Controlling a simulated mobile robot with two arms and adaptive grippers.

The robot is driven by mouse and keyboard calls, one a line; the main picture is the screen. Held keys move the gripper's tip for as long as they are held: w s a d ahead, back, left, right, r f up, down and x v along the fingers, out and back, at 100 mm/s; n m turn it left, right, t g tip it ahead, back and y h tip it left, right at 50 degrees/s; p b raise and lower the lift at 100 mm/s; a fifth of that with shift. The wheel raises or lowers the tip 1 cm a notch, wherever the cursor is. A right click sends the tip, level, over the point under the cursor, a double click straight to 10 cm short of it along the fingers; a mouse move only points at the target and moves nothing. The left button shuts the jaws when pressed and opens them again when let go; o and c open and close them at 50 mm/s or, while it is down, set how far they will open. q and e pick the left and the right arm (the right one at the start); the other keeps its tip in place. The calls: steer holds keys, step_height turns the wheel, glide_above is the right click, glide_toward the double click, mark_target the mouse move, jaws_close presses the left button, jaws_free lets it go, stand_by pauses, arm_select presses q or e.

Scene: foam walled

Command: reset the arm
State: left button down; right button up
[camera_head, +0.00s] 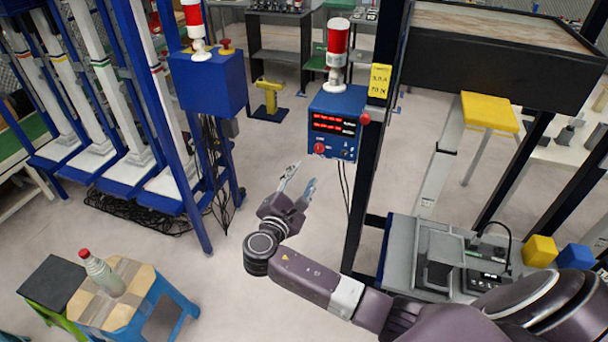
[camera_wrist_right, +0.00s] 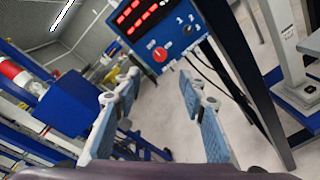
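My right arm comes in from the lower right in the head view and reaches out over the open floor. Its gripper (camera_head: 298,187) points up and away, with its two fingers apart and nothing between them. In the right wrist view the two blue-grey fingers of the right gripper (camera_wrist_right: 158,108) are spread, with floor showing between them. It touches nothing. A blue control box (camera_head: 336,124) with red digits stands beyond the fingertips; the box also shows in the right wrist view (camera_wrist_right: 178,38). My left gripper is not in view.
A stool (camera_head: 150,310) with a wooden top carries a bottle (camera_head: 102,274) at the lower left. A dark post (camera_head: 366,190) stands close right of my right gripper. A grey bench (camera_head: 398,262) with devices is beside my forearm. Floor left of the gripper is clear.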

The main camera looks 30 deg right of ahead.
stand_by(0.3)
steer(key=s+a+f+m+g+y, duration=0.15)
steer(key=s+f, duration=0.35)
steer(key=f, duration=0.7)
steer(key=s+f+g+y+b, duration=0.1)
steer(key=s+f+g+y, duration=0.2)
steer(key=f, duration=1)
steer(key=s+a+f+m+g+y, duration=0.1)
steer(key=s+f+y, duration=0.35)
steer(key=f, duration=0.75)
steer(key=s+a+f+m+g+y, duration=0.1)
steer(key=s+f+m, duration=0.3)
steer(key=s, duration=0.9)
steer(key=s+a+f+m+g+y+b, duration=0.1)
steer(key=s+a+f+m+g, duration=0.1)
steer(key=s+f, duration=0.8)
steer(key=s+a+f+m+g+y, duration=0.1)
steer(key=s+a+f+m, duration=0.3)
steer(key=s, duration=1.3)
step_height(320, 180, down, 3)
steer(key=shift+f+m+y+b, duration=0.15)
steer(key=shift+m+y+b, duration=0.25)
steer(key=shift+m, duration=0.75)
steer(key=shift+g, duration=0.25)
